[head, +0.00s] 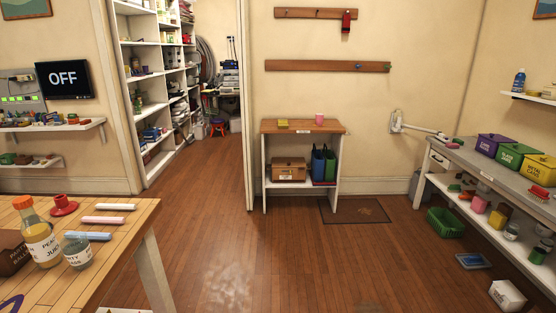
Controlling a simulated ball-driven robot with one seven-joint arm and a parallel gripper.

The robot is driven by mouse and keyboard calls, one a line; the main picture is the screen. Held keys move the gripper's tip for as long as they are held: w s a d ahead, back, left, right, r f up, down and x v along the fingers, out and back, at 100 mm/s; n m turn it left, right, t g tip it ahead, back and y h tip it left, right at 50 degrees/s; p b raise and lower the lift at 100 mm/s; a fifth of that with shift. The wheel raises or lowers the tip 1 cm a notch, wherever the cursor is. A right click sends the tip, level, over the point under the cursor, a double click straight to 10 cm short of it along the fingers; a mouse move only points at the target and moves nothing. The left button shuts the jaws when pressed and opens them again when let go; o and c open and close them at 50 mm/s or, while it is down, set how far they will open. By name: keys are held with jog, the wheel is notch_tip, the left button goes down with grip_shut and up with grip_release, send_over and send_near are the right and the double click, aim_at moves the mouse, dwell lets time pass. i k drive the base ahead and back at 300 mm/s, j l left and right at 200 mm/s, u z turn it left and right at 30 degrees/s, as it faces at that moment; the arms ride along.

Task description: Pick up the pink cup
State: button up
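A wooden table (139,228) with bottles and markers fills the lower left. A grey workbench (475,165) with coloured boxes runs along the right. A green basket (445,222) and a mat (353,210) lie on the floor. The middle floor is clear.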

aim_at(319, 116)
jog(key=i, duration=3.7)
jog(key=i+j+u, duration=0.05)
jog(key=j, duration=0.15)
